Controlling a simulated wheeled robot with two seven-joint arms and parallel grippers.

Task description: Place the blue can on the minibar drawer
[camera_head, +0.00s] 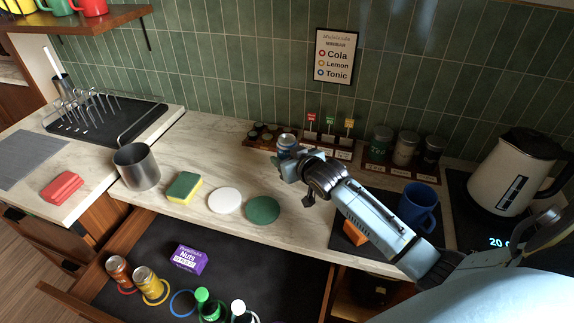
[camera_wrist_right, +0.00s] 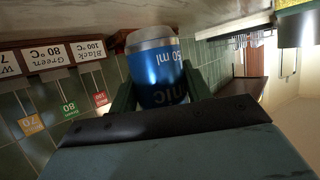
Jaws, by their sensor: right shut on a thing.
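The blue can (camera_wrist_right: 158,72) is between the fingers of my right gripper (camera_wrist_right: 158,90), with its silver end and "50 ml" lettering showing in the wrist view. In the head view, my right gripper (camera_head: 290,160) is over the back of the counter, and only a little of the can (camera_head: 287,140) shows beyond it. The minibar drawer (camera_head: 265,265) is pulled open below the counter front, with a dark lining. A blue ring (camera_head: 183,303) lies empty in it, between a yellow can (camera_head: 151,285) and a green bottle (camera_head: 208,307). My left gripper is not in view.
A red-brown can (camera_head: 119,271), purple nuts box (camera_head: 188,259) and white-capped bottle (camera_head: 239,311) are in the drawer. A metal cup (camera_head: 136,166), sponge (camera_head: 184,187), white coaster (camera_head: 225,200) and green coaster (camera_head: 263,210) sit on the counter. A blue mug (camera_head: 417,207) and kettle (camera_head: 513,175) stand right.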

